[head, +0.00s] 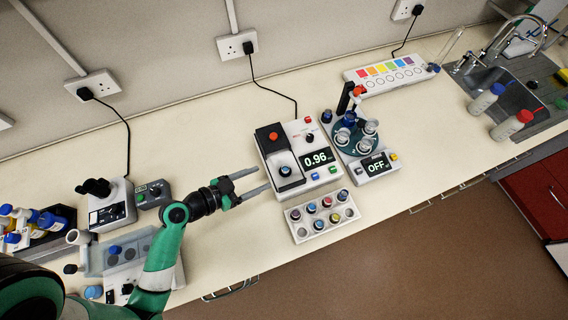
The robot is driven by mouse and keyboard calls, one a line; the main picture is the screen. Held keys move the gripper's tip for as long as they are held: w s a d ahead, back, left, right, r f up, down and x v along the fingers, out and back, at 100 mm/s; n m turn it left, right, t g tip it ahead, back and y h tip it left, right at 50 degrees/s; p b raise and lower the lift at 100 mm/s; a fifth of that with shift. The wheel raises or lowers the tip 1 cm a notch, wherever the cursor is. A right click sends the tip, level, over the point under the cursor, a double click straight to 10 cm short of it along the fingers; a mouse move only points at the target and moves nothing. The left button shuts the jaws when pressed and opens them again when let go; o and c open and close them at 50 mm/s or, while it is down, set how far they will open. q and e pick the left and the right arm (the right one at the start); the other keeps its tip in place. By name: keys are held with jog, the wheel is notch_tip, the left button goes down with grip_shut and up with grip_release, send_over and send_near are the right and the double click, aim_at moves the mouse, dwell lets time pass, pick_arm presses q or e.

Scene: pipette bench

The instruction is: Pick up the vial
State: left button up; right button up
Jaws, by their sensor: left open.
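Several small vials with coloured caps stand in a white rack (302,234) at the counter's front edge in the head view, among them a red-capped vial (327,202). The frame does not show which vial is meant. My left gripper (262,180) reaches in from the left, its two fingers apart with nothing between them. It is left of and behind the rack, beside the white device with the 0.96 display (318,158), and apart from the vials. My right gripper is not in view.
A round dark-green carousel (344,144) with clear vessels and an OFF display stands right of the device. A microscope-like instrument (108,202) and bottles (20,214) are at left. A sink (478,80) is at far right. The counter behind my gripper is clear.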

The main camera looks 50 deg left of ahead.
pick_arm(q)
send_near(288, 166)
jog(key=x, duration=0.2)
jog(key=b+x, duration=0.1)
jog(key=shift+w+d+r, duration=0.15)
jog(key=shift+w+d, duration=0.1)
jog(key=shift+w, duration=0.1)
jog(key=shift+a+f+x, duration=0.1)
jog(key=shift+f+x, duration=0.05)
jog(key=shift+x, duration=1.25)
jog(key=shift+a+f+x, duration=0.1)
jog(key=shift+f+x, duration=0.1)
jog(key=shift+x, duration=1.15)
jog(key=shift+s, duration=0.15)
grip_shut()
